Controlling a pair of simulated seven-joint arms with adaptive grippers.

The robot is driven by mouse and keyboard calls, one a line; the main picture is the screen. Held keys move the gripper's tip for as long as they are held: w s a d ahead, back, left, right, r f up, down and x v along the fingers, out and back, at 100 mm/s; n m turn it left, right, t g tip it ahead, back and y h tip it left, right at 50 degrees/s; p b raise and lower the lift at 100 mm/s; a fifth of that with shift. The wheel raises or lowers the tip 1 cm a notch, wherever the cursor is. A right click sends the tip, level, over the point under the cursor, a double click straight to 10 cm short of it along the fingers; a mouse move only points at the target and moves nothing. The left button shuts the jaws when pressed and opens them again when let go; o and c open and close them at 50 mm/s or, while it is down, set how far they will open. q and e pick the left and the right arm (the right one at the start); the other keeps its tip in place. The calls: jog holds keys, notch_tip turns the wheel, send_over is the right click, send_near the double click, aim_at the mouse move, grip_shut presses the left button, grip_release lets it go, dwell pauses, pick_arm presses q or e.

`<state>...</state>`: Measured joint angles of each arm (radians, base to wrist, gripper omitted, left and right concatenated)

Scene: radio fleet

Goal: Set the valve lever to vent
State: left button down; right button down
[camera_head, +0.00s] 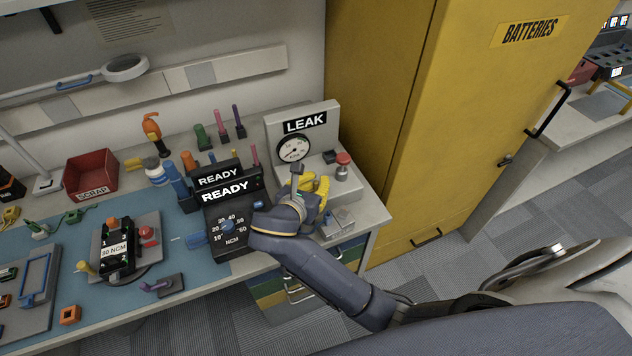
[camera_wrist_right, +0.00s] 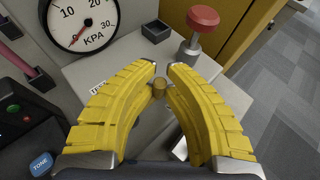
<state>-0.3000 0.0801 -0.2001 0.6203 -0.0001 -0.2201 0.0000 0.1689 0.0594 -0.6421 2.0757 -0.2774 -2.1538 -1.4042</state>
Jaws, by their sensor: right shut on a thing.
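The leak tester (camera_head: 328,120) stands at the right end of the bench, with a round KPA gauge (camera_head: 293,148) on its upright panel. My right gripper (camera_head: 314,184) is over the tester's base, its yellow fingers pointing down. In the right wrist view the fingers (camera_wrist_right: 160,76) are closed around a small brass-coloured knob (camera_wrist_right: 158,90), which looks like the end of the valve lever. The rest of the lever and any vent marking are hidden by the fingers. The gauge (camera_wrist_right: 82,18) needle points near the low end. My left gripper is not in view.
A red mushroom button (camera_head: 343,160) stands just behind my right gripper, beside a small black socket (camera_head: 328,156). The READY torque unit (camera_head: 225,215) is close on the left. A yellow batteries cabinet (camera_head: 385,130) rises on the right.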

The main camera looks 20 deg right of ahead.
jog(key=c, duration=1.4)
grip_release()
jog(key=v, duration=1.2)
jog(key=shift+d, duration=0.1)
